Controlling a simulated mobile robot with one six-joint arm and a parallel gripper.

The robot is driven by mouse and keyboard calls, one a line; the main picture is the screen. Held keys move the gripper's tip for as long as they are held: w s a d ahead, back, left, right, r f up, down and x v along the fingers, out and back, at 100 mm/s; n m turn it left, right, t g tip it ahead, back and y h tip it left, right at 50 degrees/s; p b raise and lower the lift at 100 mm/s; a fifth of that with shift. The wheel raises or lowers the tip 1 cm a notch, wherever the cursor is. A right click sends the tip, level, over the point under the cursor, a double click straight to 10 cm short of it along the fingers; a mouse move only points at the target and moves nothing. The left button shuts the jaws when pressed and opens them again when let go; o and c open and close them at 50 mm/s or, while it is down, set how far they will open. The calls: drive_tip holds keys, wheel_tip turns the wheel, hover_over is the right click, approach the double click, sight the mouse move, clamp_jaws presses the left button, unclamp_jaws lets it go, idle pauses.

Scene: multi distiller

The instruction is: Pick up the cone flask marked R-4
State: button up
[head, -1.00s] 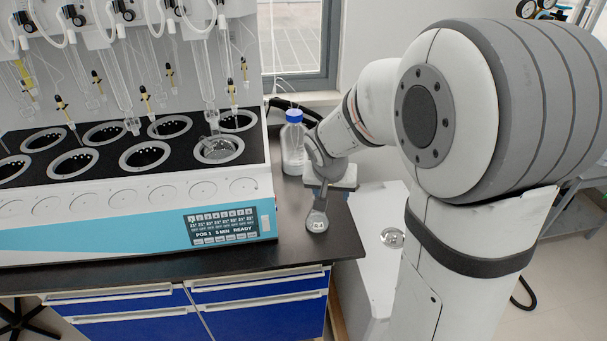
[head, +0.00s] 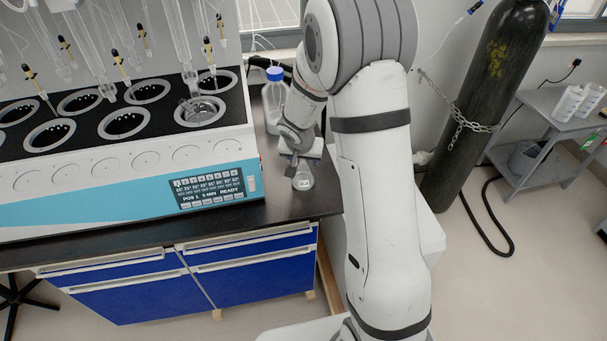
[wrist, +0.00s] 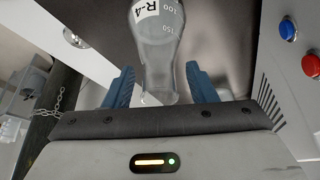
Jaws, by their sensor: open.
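The clear cone flask marked R-4 (wrist: 157,50) shows in the wrist view, its label at the top and its open neck between my fingers. In the head view the flask (head: 303,181) stands on the dark bench (head: 290,207), right of the distiller. My gripper (wrist: 159,68) is open, with one blue finger on each side of the neck. Gaps show between the neck and both fingers. In the head view my gripper (head: 295,162) is at the flask's neck, and its fingers are too small to make out clearly.
The distiller (head: 120,165) with its blue front panel stands close on the left. A blue-capped bottle (head: 274,105) stands behind my gripper. The bench's right edge is near the flask. A dark gas cylinder (head: 490,110) is chained at the right.

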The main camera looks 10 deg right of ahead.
clamp_jaws()
idle(0.6)
